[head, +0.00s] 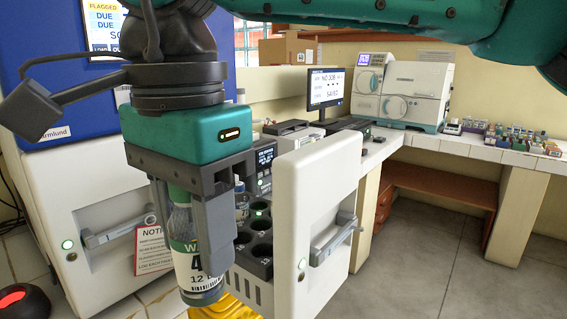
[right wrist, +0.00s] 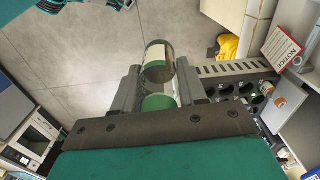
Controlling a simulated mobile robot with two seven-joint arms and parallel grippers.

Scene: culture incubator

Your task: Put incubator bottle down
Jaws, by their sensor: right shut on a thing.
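My right gripper (head: 192,222) points down and is shut on a bottle (head: 196,268) with a green cap and a white label showing a large 4. The bottle hangs upright between the fingers, left of the open incubator drawer. The right wrist view also shows the gripper (right wrist: 160,88) and the bottle (right wrist: 158,58). The drawer has a white front (head: 318,190) and a dark rack (head: 258,249) with several round wells. Another bottle (head: 241,207) stands at the rack's far end, partly hidden by my gripper. My left gripper is not in view.
A closed white incubator front (head: 100,215) with a handle and a notice (head: 153,249) is at the left. A bench with a monitor (head: 325,88) and white machine (head: 415,95) stands behind. Floor at right is clear.

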